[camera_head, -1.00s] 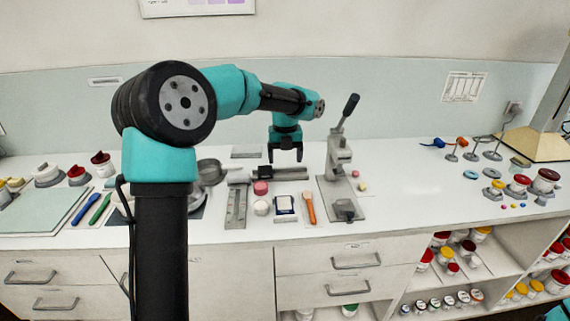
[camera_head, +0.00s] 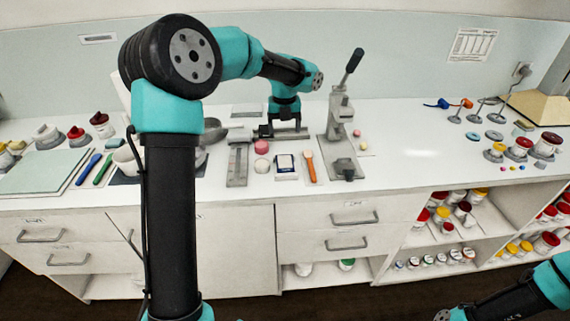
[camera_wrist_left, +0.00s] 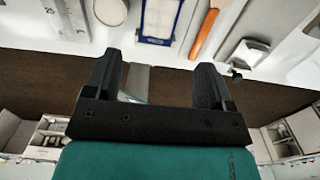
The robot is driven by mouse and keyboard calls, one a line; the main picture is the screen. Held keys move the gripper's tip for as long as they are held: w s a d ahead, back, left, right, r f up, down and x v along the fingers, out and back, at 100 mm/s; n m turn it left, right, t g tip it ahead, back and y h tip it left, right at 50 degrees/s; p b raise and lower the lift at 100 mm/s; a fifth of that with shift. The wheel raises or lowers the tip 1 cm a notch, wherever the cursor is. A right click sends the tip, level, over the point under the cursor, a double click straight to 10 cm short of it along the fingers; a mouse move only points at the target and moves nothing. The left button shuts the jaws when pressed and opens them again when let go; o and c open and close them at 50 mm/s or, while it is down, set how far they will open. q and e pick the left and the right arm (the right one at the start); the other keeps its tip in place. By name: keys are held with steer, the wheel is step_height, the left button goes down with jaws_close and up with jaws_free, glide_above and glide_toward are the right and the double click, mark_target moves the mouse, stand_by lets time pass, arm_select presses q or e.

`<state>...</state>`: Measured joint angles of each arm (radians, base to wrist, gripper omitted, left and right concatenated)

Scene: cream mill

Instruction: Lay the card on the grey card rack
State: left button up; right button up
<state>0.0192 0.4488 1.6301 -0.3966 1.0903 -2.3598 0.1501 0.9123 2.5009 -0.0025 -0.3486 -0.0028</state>
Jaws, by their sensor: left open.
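A white flat piece with blue edging (camera_head: 285,167), which looks like the card, lies on the counter. It also shows at the top of the left wrist view (camera_wrist_left: 158,20). A dark grey, low bar-like piece (camera_head: 264,132) lies behind it; I cannot tell whether this is the card rack. My left gripper (camera_head: 287,133) is low over that bar, pointing down. Its two fingers stand apart in the left wrist view (camera_wrist_left: 157,80), with nothing clearly held between them. The fingers partly hide the bar.
A grey scaled plate (camera_head: 238,166), a white round piece (camera_head: 262,166), a pink round piece (camera_head: 267,147) and an orange-handled tool (camera_head: 310,167) stand close by. A lever press (camera_head: 340,130) rises just to the right.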

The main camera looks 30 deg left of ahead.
arm_select(q)
glide_above(285, 161)
steer(key=f, duration=0.7)
steer(key=shift+w+a+f, duration=0.1)
steer(key=shift+w+a, duration=0.15)
steer(key=shift+a, duration=0.05)
steer(key=shift+s+d+f, duration=0.1)
steer(key=shift+f, duration=1.2)
steer(key=shift+s+d+f, duration=0.1)
steer(key=shift+f, duration=1.2)
steer(key=shift+f, duration=0.25)
steer(key=shift+c, duration=0.4)
steer(key=c, duration=0.7)
steer(key=shift+r, duration=0.15)
